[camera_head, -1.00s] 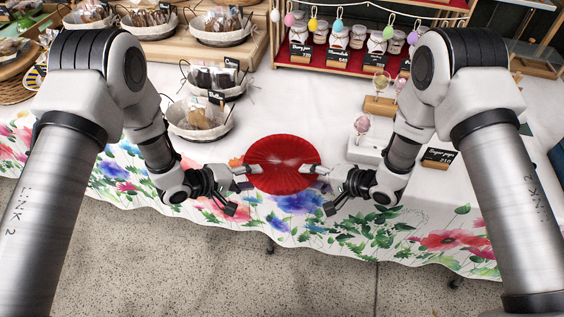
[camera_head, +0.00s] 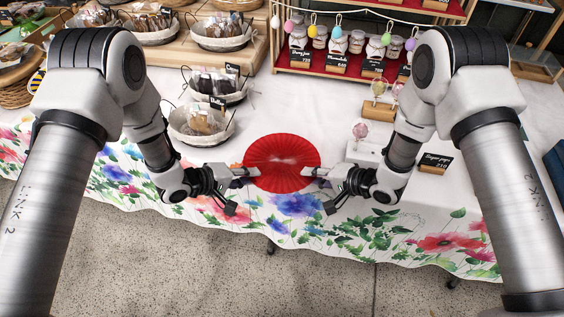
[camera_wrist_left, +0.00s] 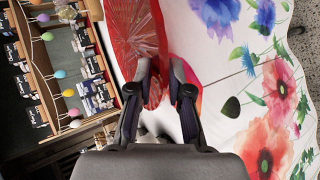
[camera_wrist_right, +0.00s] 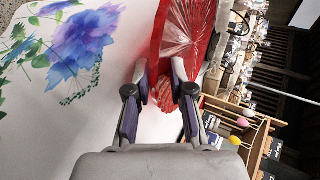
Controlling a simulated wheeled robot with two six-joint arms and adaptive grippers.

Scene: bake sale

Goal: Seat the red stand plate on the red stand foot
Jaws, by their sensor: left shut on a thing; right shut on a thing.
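The red stand plate (camera_head: 282,160) is a round, ribbed, glossy disc, roughly level in front of me near the table's front edge. My left gripper (camera_head: 254,172) is shut on its left rim, and my right gripper (camera_head: 308,173) is shut on its right rim. The plate also shows beyond the fingers in the left wrist view (camera_wrist_left: 136,35) and the right wrist view (camera_wrist_right: 190,38). I cannot make out the red stand foot for certain; the plate hides what is below it. The plate's height above the cloth is hard to tell.
A basket of wrapped goods (camera_head: 202,124) stands behind the plate to the left. A white block (camera_head: 366,152) and a black price card (camera_head: 436,162) are to the right. A jar shelf (camera_head: 345,68) is at the back. White cloth between them is clear.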

